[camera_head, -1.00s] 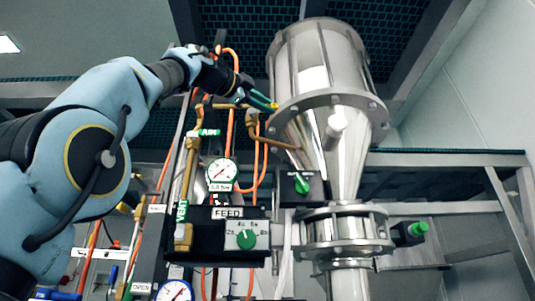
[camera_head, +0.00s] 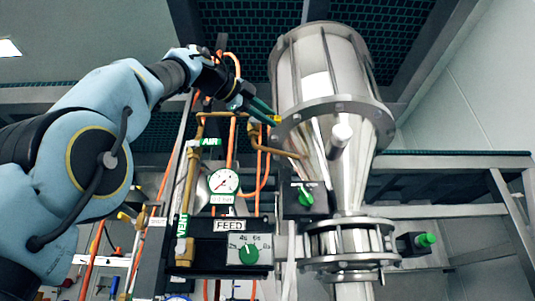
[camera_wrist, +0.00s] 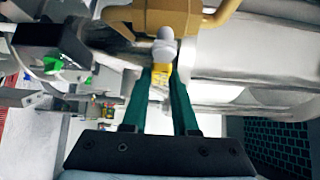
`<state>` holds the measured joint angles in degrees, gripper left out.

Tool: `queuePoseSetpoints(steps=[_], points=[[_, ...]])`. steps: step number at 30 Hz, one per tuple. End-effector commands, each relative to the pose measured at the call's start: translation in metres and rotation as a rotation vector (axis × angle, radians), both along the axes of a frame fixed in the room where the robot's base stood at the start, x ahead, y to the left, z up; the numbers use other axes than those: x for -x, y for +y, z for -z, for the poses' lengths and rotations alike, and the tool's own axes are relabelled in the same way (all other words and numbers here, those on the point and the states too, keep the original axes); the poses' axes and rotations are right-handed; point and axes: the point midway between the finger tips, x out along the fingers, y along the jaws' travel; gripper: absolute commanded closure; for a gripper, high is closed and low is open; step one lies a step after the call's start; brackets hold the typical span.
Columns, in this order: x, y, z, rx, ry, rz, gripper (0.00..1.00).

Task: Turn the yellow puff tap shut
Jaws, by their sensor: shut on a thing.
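The yellow tap handle (camera_wrist: 161,73) shows between my fingertips in the wrist view, below a pale grey rounded knob (camera_wrist: 163,48) and a brass body (camera_wrist: 160,18). My gripper (camera_head: 268,114) has long dark green fingers and is shut on the yellow handle. In the head view a small yellow tip (camera_head: 275,121) shows at the finger ends, close to the left side of the steel hopper (camera_head: 345,130). The fingers hide most of the handle, so I cannot tell its exact angle.
Brass and orange pipes (camera_head: 232,130) run just below and left of my gripper. A round gauge (camera_head: 223,181), a black FEED panel with a green knob (camera_head: 249,254) and another green knob (camera_head: 306,196) sit lower. The hopper's flange (camera_head: 330,108) is close on the right.

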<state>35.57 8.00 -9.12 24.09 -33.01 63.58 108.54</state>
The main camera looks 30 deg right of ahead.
Motion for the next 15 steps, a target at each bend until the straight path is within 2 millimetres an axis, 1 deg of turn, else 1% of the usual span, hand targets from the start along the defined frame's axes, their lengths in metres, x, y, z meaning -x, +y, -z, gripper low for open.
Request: queuePoseSetpoints(steps=[1, 2, 3, 9, 10, 15], points=[[-0.0004, -0.0002, 0.0015, -0.004, 0.001, 0.000, 1.00], [-0.0004, -0.0002, 0.0015, -0.004, 0.001, 0.000, 0.72], [-0.0003, -0.0003, 0.0016, -0.004, 0.001, 0.000, 0.67], [-0.0002, -0.0002, 0.0010, -0.003, 0.002, 0.000, 0.45], [-0.0002, -0.0002, 0.0010, -0.002, 0.002, 0.000, 0.43], [-0.0001, -0.0002, 0.0007, -0.002, 0.002, 0.000, 0.43]])
